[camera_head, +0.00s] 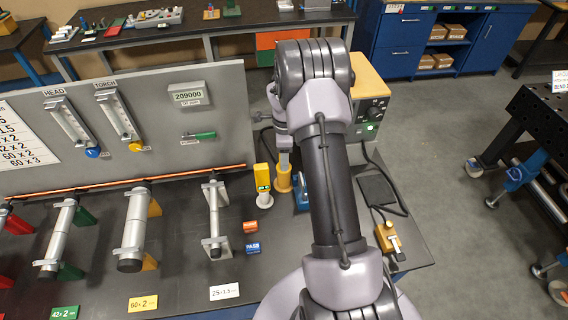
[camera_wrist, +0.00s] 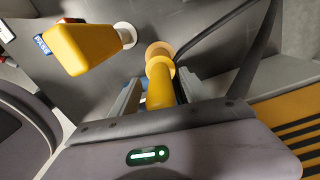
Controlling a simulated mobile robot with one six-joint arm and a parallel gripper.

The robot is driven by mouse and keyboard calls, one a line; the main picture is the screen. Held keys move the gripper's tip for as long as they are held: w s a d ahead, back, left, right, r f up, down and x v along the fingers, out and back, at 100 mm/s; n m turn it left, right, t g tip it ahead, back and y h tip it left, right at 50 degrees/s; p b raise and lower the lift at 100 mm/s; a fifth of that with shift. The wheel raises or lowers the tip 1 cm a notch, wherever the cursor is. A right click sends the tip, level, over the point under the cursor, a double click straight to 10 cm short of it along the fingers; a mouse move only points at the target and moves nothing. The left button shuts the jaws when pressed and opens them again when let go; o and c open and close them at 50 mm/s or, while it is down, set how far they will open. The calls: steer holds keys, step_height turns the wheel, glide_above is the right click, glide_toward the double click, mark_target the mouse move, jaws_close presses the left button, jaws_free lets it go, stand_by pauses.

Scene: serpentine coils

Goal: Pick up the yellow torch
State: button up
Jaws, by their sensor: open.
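A yellow cylinder (camera_head: 284,174) with a round orange-yellow collar, which looks like the torch, stands upright on the dark bench top. It also shows in the wrist view (camera_wrist: 160,82), between the fingers of my gripper (camera_wrist: 160,92). My gripper is open, with one grey finger on each side of the cylinder; I cannot tell whether either touches it. In the head view my gripper (camera_head: 284,146) is right above the cylinder, and its fingers are hard to make out.
A yellow block (camera_head: 263,177) on a white round foot stands close to the left, also in the wrist view (camera_wrist: 84,46). Orange (camera_head: 251,227) and blue PASS (camera_head: 253,247) blocks lie in front. A cabled yellow tool (camera_head: 387,238) and a dark pad (camera_head: 377,190) lie right.

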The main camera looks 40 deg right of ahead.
steer(key=shift+w+f, duration=0.15)
steer(key=shift+f, duration=0.55)
steer(key=shift+r, duration=0.1)
jaws_close()
